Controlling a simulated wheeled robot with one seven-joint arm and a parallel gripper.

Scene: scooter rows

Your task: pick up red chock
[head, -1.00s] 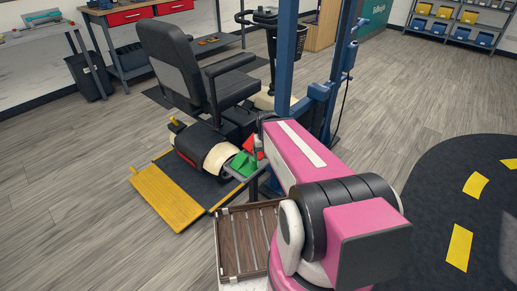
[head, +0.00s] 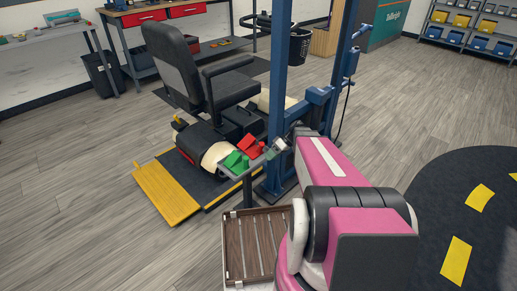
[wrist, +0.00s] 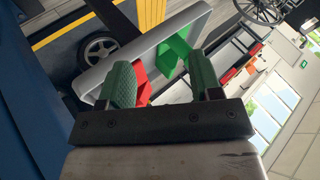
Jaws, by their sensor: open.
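The red chock (head: 250,147) sits on a small grey tray (head: 243,171) on a post, beside the scooter. A green chock (head: 236,160) sits on the same tray, just left of the red one. My gripper (head: 276,149) is right of the red chock at the tray's end. In the wrist view, my gripper (wrist: 160,65) is open, with two green-padded fingers apart. The red chock (wrist: 142,86) shows partly between them, nearer the left finger, which hides some of it. The green chock (wrist: 177,50) lies beyond, toward the right finger. I cannot tell any contact.
A mobility scooter (head: 199,75) stands on a dark platform with a yellow ramp (head: 167,194) behind the tray. A blue lift post (head: 279,80) rises close by the gripper. A slatted brown case (head: 252,245) is below the tray. Open floor lies right of the post.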

